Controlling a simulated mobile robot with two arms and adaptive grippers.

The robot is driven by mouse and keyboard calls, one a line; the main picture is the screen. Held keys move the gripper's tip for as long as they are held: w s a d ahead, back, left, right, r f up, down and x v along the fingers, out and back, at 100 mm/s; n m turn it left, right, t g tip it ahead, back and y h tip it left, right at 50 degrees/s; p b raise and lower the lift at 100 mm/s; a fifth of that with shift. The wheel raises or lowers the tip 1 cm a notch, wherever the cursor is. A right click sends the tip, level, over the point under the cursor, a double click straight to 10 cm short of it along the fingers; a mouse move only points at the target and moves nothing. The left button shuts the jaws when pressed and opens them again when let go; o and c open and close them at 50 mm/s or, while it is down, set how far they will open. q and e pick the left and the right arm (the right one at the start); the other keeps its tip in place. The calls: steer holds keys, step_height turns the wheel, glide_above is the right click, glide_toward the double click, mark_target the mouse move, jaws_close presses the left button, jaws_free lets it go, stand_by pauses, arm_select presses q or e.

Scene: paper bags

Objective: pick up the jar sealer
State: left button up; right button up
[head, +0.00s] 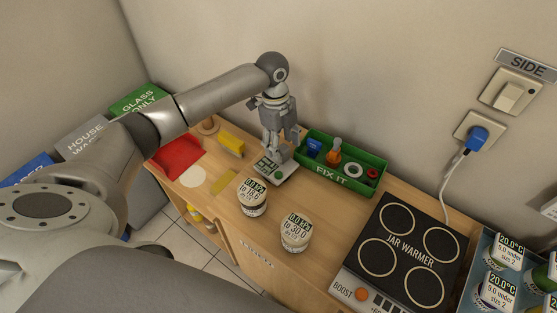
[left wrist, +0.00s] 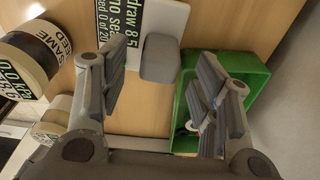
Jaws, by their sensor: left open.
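What looks like the jar sealer is a small pale device (head: 276,171) with a dark, green-lit display, on the wooden counter beside the green tray. In the left wrist view it shows as a white plate (left wrist: 172,22) with a black text panel and a rounded grey block (left wrist: 160,58). My left gripper (head: 281,147) points down over it in the head view. Its fingers (left wrist: 163,75) are open in the left wrist view, spread either side of the grey block, with nothing visibly held. Whether they touch the block I cannot tell. My right gripper is not in view.
The green FIX IT tray (head: 333,173) with small parts stands close at the right. Two labelled jars (head: 252,196) (head: 295,232) stand in front. The jar warmer (head: 409,249) is further right.

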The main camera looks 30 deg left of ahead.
arm_select(q)
steer(key=shift+d+f, duration=0.1)
steer(key=shift+f, duration=0.85)
jaws_close()
